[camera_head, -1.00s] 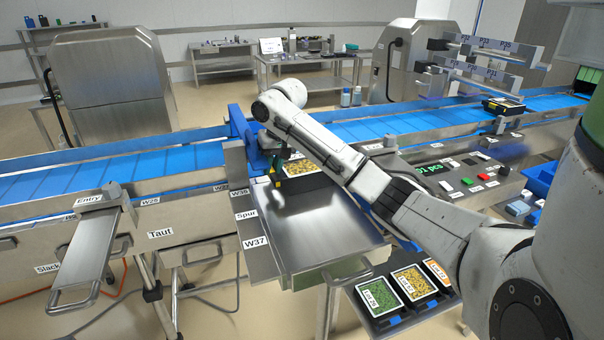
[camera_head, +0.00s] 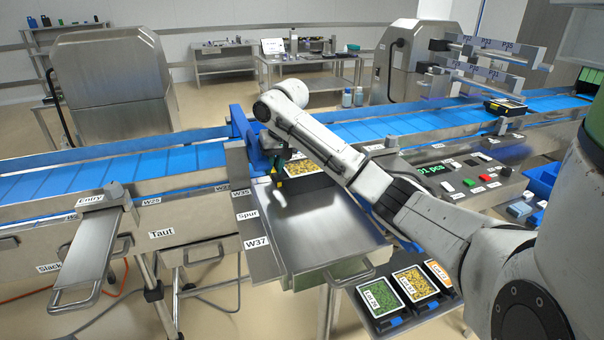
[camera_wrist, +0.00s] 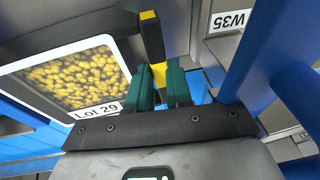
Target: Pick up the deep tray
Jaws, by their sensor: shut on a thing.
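A tray filled with yellow pieces (camera_wrist: 75,77), with a white rim and a "Lot 29" label, is beside my fingers in the wrist view. It also shows partly behind my arm in the head view (camera_head: 303,167). My gripper (camera_wrist: 160,85) has green fingers closed on a black bar with yellow ends (camera_wrist: 152,38) at the tray's edge. The join between bar and tray is not clear. In the head view my gripper (camera_head: 278,168) is partly hidden by my wrist, at the far end of the steel drawer (camera_head: 310,225). The tray's depth and underside are hidden.
A blue guard (camera_head: 243,125) stands close to my wrist. A blue conveyor (camera_head: 130,165) runs behind the drawer. Several trays, among them a green-filled one (camera_head: 384,297), lie at lower right below a button panel (camera_head: 465,178). A "W35" label (camera_wrist: 229,20) is near my fingers.

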